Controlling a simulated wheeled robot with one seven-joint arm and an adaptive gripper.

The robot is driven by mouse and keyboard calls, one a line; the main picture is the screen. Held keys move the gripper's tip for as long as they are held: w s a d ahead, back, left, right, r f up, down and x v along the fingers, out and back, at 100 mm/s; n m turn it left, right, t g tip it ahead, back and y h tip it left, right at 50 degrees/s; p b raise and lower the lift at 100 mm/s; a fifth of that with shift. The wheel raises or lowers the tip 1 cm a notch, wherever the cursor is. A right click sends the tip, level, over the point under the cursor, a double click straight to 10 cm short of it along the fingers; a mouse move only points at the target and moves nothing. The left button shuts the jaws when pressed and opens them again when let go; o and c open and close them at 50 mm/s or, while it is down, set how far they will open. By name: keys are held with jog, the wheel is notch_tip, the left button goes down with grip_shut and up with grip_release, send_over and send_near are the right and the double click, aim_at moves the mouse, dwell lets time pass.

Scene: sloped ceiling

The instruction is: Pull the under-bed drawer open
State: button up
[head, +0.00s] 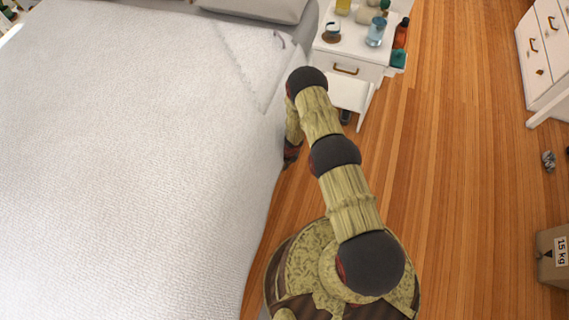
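The bed (130,150) with its white quilted cover fills the left half of the head view. Its right side drops toward the floor, and no under-bed drawer face or handle shows from this angle. My arm reaches forward along the bed's right side and bends down at its far end. My gripper (291,153) hangs low beside the bed's edge, partly hidden by my arm. Its fingertips are too small and dark to tell whether they are open or shut, or whether they touch anything.
A white nightstand (375,73) with a brass handle stands beyond my arm, bearing several bottles. A white dresser (548,50) stands at the upper right. A cardboard box (545,266) marked 15 kg sits at the right edge.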

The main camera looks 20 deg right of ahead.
grip_shut()
jog(key=shift+s, duration=0.1)
dwell(0.5)
